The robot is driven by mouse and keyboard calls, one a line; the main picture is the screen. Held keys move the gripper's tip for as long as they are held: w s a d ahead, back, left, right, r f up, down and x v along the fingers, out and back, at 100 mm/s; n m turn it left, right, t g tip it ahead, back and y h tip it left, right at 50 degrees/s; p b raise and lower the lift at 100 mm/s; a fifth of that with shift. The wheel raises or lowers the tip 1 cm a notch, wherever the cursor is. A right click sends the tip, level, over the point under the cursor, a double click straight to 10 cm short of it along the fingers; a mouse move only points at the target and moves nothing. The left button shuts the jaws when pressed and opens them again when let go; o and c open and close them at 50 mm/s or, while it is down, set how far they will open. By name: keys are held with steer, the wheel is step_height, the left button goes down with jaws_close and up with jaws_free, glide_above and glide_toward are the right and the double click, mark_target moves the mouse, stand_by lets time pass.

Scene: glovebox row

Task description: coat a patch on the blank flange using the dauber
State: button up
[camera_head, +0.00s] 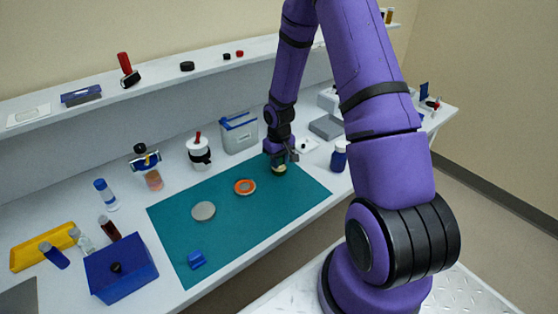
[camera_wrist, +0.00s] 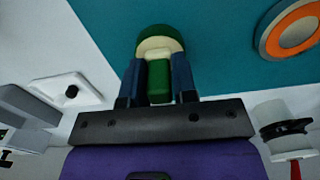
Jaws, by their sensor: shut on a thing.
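My gripper (camera_wrist: 158,80) is shut on a green and cream piece, which I take to be the dauber (camera_wrist: 159,85). Its green grip sits between the two fingers, with a cream part and a rounded green end beyond them. In the head view, my gripper (camera_head: 280,157) is low over the far right of the teal mat; I cannot tell whether the dauber touches the mat. A plain grey disc (camera_head: 203,211), likely the blank flange, lies flat on the mat. An orange ring with a grey centre (camera_head: 245,187) lies between it and my gripper.
A blue clip-like block (camera_head: 197,260) lies on the near part of the teal mat (camera_head: 260,225). A blue box (camera_head: 121,268), bottles and a yellow tray (camera_head: 42,246) stand left. A white pot (camera_head: 199,152) and grey bin (camera_head: 239,132) stand behind. A blue bottle (camera_head: 339,157) stands right.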

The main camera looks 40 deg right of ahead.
steer(key=shift+r, duration=3.4)
steer(key=shift+a, duration=0.1)
